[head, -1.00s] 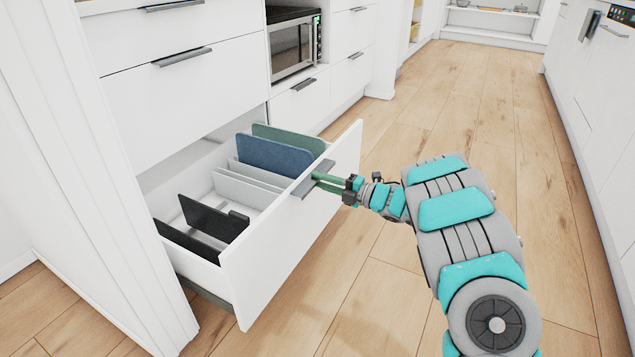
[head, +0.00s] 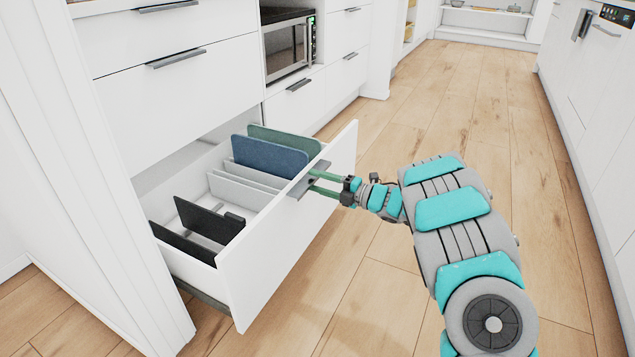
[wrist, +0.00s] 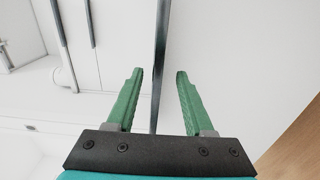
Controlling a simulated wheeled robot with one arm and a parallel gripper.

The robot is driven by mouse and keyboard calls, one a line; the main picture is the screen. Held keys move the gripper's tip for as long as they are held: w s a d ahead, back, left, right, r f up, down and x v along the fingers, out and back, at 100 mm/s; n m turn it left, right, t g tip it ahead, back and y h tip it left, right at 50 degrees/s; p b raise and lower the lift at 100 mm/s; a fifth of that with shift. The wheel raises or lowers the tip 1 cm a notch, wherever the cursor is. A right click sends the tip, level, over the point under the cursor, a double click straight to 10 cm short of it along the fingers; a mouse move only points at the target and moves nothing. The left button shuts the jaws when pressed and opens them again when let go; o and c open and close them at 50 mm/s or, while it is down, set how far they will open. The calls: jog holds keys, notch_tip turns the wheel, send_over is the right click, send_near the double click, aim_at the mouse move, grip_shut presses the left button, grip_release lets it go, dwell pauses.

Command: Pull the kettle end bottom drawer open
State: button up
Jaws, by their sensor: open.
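The bottom drawer (head: 290,235) at the left stands well out from its cabinet, with its inside showing. Its dark bar handle (head: 309,180) is on the top part of the white front. My gripper (head: 319,183) is at the handle with its green fingers apart. In the wrist view the handle (wrist: 160,60) runs between the two open fingers of my gripper (wrist: 158,85), with a gap on both sides. I see no finger closed on it.
Blue, green and black boards (head: 268,155) stand between dividers in the drawer. Closed drawers (head: 175,90) are above it, and a microwave (head: 288,45) is behind. The wood floor (head: 440,120) to the right is clear up to the white cabinets (head: 600,120).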

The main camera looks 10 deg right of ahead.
jog(key=v, duration=0.7)
jog(key=shift+s+d, duration=0.15)
jog(key=shift+d, duration=0.05)
